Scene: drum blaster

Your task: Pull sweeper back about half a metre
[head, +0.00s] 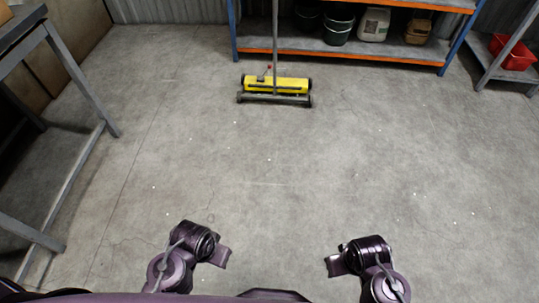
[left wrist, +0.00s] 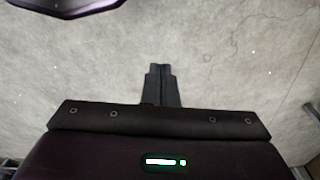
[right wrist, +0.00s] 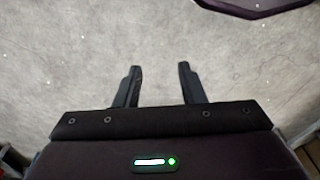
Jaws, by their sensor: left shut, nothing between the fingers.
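The sweeper (head: 276,85) has a yellow body with small dark wheels, a grey bar along its front and a red-tipped lever. It stands on the concrete floor in the upper middle of the head view, just in front of the shelf. Its grey handle (head: 275,35) rises upright past the top edge, so its upper end is out of view. My left gripper (left wrist: 160,68) is shut and empty in the left wrist view. My right gripper (right wrist: 157,68) is open and empty in the right wrist view. Both arms are low near my body, well apart from the sweeper.
A blue and orange shelf (head: 350,53) with buckets stands behind the sweeper. A grey-legged table (head: 84,82) is at the left. A rack with a red bin (head: 512,52) is at the upper right. The floor (head: 280,165) between me and the sweeper is open, with small white specks.

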